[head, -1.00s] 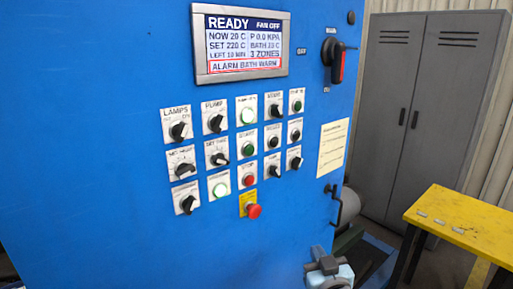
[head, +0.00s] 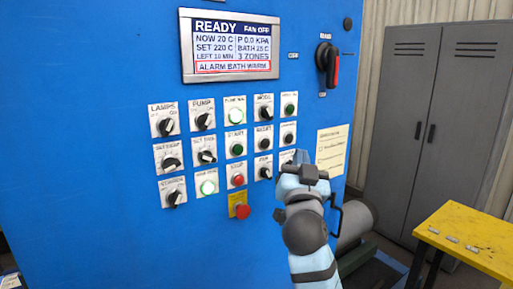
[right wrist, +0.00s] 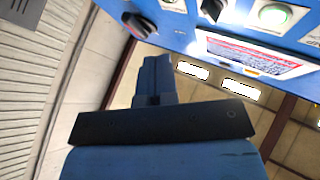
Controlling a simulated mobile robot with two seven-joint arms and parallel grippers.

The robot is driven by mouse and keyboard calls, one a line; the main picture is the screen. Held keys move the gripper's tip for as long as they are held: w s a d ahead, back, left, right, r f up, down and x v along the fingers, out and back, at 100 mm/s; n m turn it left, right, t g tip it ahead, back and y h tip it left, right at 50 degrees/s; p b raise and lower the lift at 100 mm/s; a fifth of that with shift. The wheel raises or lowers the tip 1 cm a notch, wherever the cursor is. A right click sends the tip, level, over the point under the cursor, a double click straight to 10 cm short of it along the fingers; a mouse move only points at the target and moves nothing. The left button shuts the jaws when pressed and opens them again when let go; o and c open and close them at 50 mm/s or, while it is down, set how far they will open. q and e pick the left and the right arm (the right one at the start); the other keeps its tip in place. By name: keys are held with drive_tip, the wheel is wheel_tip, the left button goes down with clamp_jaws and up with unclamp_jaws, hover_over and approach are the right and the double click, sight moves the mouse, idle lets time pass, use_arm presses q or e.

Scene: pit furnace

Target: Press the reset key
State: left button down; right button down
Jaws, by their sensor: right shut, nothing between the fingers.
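The reset key (head: 264,143) appears as a dark round button on a white plate, in the middle row of the blue control panel, right of the green start button (head: 237,149). My right gripper (head: 302,157) is shut and empty. In the head view it is in front of the panel's right part, right of and slightly below the reset key, and it hides part of the lower right control. I cannot tell its gap to the panel.
The display (head: 232,47) reads READY with a red-framed bath warm alarm. A red mushroom button (head: 242,212) and a red stop button (head: 238,180) are nearby. A rotary switch (head: 328,64) is upper right. A yellow table (head: 470,232) and grey lockers (head: 430,130) stand at right.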

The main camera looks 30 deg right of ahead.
sight(265, 144)
drive_tip(key=shift+w, duration=0.15)
drive_tip(key=w, duration=0.3)
drive_tip(key=w+b, duration=0.1)
drive_tip(key=w, duration=0.1)
drive_tip(key=w+b, duration=0.1)
drive_tip(key=w, duration=0.2)
drive_tip(key=shift+w+a, duration=0.3)
drive_tip(key=shift+a, duration=0.05)
idle(0.9)
idle(0.7)
idle(0.3)
drive_tip(key=shift+w+b, duration=0.4)
drive_tip(key=shift+w, duration=0.05)
